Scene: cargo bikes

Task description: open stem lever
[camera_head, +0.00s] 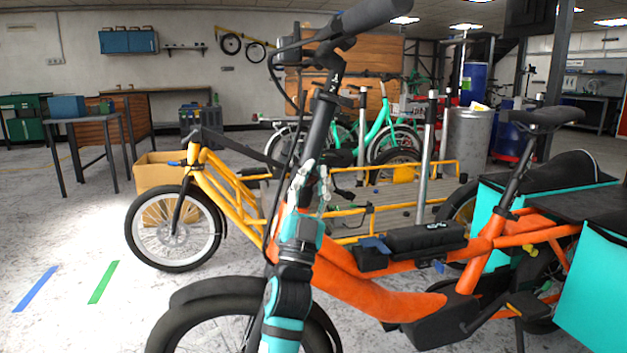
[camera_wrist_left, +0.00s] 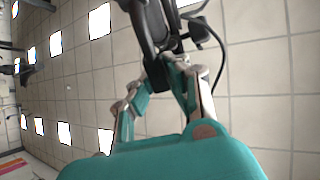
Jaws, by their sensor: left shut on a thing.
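The orange cargo bike (camera_head: 385,285) stands close in front of me, its black stem (camera_head: 322,125) rising to the handlebar (camera_head: 372,14). My left gripper (camera_head: 312,175) reaches up from below and overlaps the lower stem. It is shut on a small part there, which I take to be the stem lever; the fingers mostly hide it. The left wrist view shows the teal-padded fingers of my left gripper (camera_wrist_left: 158,82) right beneath the black stem (camera_wrist_left: 150,25). The lever's angle cannot be made out. My right gripper is not in view.
A yellow cargo bike (camera_head: 205,175) stands just behind, with a cardboard box (camera_head: 150,172) behind its front wheel. Dark cables (camera_wrist_left: 217,50) hang beside the stem. Teal panniers (camera_head: 590,275) flank the orange bike's rear. Floor at the left is free, with blue and green tape strips.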

